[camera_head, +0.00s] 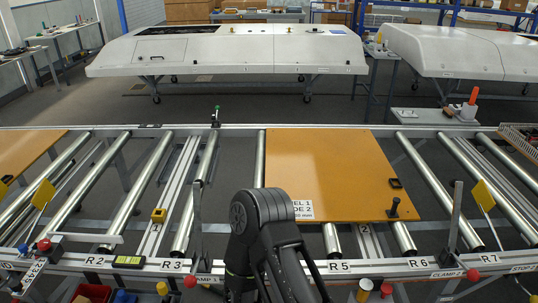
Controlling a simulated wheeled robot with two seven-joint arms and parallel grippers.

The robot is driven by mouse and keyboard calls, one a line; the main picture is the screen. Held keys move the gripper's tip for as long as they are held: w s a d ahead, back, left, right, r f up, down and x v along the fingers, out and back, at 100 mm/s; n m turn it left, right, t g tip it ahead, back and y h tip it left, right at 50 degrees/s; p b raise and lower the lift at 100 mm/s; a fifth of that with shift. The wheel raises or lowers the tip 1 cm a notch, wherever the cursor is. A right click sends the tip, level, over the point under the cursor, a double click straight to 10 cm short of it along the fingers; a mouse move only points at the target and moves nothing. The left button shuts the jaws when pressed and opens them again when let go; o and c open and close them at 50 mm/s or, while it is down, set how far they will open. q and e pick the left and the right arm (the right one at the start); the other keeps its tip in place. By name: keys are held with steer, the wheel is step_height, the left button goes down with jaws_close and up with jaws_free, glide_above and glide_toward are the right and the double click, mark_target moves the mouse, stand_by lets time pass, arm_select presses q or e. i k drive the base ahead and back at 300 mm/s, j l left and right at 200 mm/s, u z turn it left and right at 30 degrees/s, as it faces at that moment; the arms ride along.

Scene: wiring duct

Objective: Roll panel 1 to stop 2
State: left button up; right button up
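Panel 1 (325,165) is a flat orange-brown board lying across the rollers right of centre. A white label (303,209), partly hidden by my arm, reads "...EL 1 / ...DE 2". A dark upright knob (393,208) stands near the panel's front right corner, with a small black fitting behind it. A lengthwise rail marked "2" (366,232) shows under the panel's front edge. A label at the front right edge (523,268) begins "STOP", its end cut off. A dark arm of mine covers the panel's front left corner. Neither gripper shows.
Bare rollers (132,195) and a rail marked "1" (157,232) lie left of the panel. Upright levers stand at left (197,220) and right (455,215). Yellow flags (43,194) stand at both sides. Another orange board (25,150) lies far left. A wire basket (520,140) is far right.

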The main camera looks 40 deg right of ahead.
mark_target(328, 175)
steer(key=k+l, duration=0.15)
steer(key=l, duration=0.15)
steer(key=k+l, duration=0.15)
steer(key=l, duration=0.2)
steer(key=k+l, duration=0.15)
steer(key=l, duration=0.15)
steer(key=k+l+z, duration=0.1)
steer(key=l, duration=0.2)
steer(key=k, duration=0.05)
